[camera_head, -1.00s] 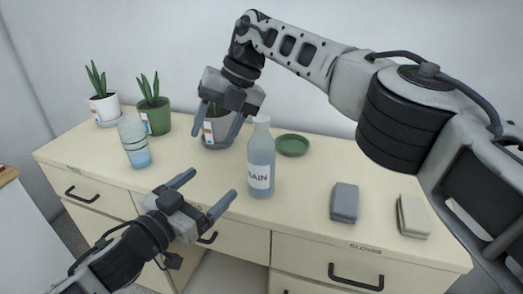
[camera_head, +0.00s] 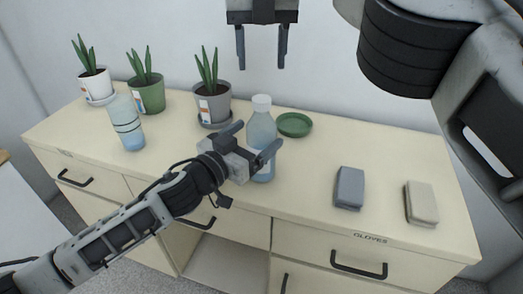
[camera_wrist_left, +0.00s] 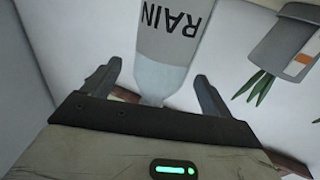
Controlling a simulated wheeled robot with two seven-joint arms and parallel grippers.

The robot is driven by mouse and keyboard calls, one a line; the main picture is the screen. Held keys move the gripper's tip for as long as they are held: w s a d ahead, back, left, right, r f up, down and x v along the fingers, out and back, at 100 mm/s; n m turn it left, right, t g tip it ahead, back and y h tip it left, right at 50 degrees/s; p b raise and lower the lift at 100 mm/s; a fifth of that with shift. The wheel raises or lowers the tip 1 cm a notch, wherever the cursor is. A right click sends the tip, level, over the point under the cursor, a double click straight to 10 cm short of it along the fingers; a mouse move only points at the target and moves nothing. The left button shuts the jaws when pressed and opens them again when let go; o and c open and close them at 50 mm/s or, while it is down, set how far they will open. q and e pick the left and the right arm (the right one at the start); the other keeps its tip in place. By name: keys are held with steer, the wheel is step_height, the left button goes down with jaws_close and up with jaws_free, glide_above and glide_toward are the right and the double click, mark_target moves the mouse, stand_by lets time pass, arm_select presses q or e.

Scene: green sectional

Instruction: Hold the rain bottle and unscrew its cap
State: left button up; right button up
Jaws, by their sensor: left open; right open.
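The rain bottle (camera_head: 262,131) is pale blue and translucent with a whitish cap (camera_head: 261,100). It stands upright on the cabinet top near the middle. My left gripper (camera_head: 252,142) is open at the bottle, hiding part of its label. In the left wrist view the bottle (camera_wrist_left: 172,45), marked RAIN, appears upside down between the open fingers (camera_wrist_left: 155,82). My right gripper (camera_head: 262,60) is open and empty, pointing down in the air above the bottle cap.
Three potted plants, white (camera_head: 96,84), green (camera_head: 148,94) and grey (camera_head: 212,104), stand along the back left. A green saucer (camera_head: 294,124) lies right of the bottle. A blue-grey block (camera_head: 349,188) and a beige block (camera_head: 421,203) lie farther right.

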arm_select(q)
steer(key=shift+x, duration=2.3)
